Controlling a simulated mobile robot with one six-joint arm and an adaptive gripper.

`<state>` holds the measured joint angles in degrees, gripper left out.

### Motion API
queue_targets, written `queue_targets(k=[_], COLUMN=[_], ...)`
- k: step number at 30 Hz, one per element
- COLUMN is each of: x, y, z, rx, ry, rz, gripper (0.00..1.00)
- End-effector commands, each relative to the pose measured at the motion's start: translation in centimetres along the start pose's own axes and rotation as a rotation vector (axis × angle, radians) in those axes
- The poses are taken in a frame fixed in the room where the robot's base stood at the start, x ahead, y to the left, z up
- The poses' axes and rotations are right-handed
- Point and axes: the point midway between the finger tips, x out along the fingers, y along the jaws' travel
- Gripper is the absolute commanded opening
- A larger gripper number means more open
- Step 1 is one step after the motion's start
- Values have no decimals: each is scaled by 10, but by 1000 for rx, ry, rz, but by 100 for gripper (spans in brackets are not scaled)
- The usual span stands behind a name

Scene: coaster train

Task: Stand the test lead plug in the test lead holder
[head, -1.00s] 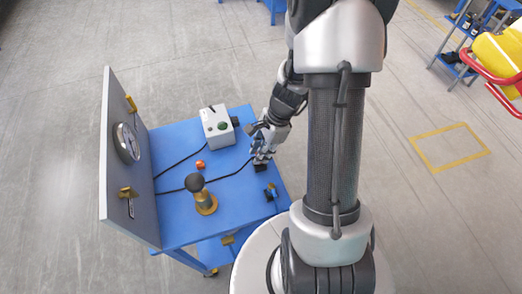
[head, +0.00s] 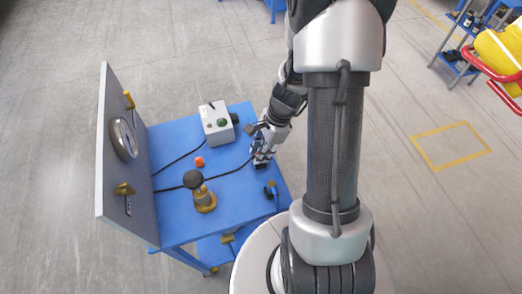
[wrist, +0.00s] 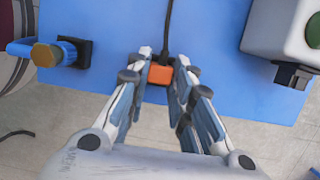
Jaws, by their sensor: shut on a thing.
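The test lead plug (wrist: 160,74) is an orange block with a black cable running away from it, seen between my fingertips in the wrist view. My gripper (wrist: 160,85) is shut on it. In the head view my gripper (head: 262,160) is low over the blue table near its right edge, and its fingers hide the plug. A dark block (head: 260,166) shows partly at the fingertips and may be the test lead holder. I cannot tell whether the plug is inside it or above it.
A white box with a green button (head: 217,123) stands behind my gripper. A blue-handled fitting (head: 272,192) is in front of it. A brass post with a dark knob (head: 200,194), a small orange piece (head: 199,161) and an upright gauge panel (head: 118,150) are to the left.

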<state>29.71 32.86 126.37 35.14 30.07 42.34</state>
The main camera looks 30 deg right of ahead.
Motion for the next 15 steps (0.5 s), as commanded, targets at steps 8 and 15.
queue_targets(k=[8,15], x=[1,1], y=[0,0], z=[0,0], rx=[0,0], ry=[0,0], rz=[0,0], gripper=[26,42])
